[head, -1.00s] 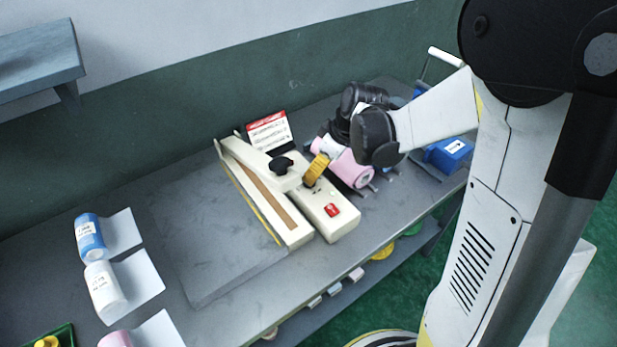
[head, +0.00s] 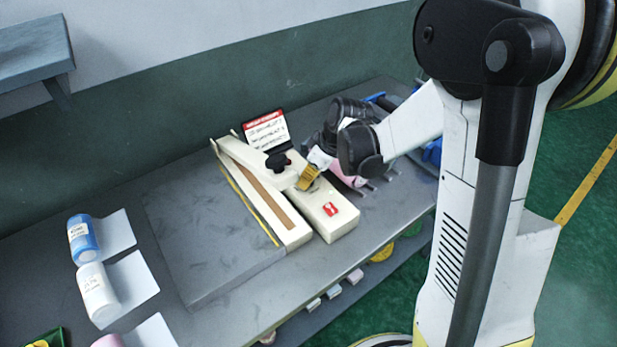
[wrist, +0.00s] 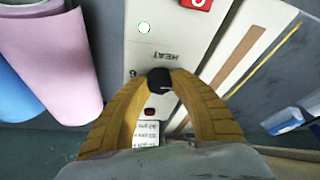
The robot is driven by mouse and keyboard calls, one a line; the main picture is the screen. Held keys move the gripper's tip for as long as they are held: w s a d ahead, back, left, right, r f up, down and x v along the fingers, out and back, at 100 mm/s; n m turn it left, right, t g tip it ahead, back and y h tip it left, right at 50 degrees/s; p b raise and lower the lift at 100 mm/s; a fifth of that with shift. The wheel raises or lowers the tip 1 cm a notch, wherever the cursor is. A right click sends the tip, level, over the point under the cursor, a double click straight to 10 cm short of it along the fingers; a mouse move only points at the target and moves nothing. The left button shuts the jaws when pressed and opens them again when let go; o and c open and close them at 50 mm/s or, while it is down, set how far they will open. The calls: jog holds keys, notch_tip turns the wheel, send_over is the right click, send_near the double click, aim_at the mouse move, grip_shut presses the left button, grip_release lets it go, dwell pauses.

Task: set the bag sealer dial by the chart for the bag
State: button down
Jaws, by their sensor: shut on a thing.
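The cream bag sealer (head: 335,213) lies on the grey bench; its long arm with a black knob (head: 277,161) is beside the dial end. My gripper (wrist: 160,78) has yellow fingers shut around the small black heat dial (wrist: 159,80) on the sealer's top face. In the head view my gripper (head: 308,178) hides the dial. The word HEAT and one digit read upside down beside it; the dial's pointer cannot be made out. The chart (head: 266,130), a white card with a red header, stands behind the sealer; its text is too small to read.
A pink roll (wrist: 45,50) and a blue roll lie close beside the sealer. A red switch (head: 331,209) is on its near end. The grey mat (head: 190,235) is bare.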

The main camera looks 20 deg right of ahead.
jog(key=shift+m, duration=0.3)
jog(key=m+h, duration=0.1)
jog(key=m, duration=0.1)
jog(key=shift+s+a+m+t, duration=0.1)
jog(key=shift+m+t, duration=0.2)
jog(key=shift+m+h+b, duration=0.35)
jog(key=shift+m+h, duration=0.45)
jog(key=shift+m, duration=1)
jog(key=c, duration=1)
grip_release()
jog(key=shift+c, duration=0.2)
jog(key=v, duration=1.2)
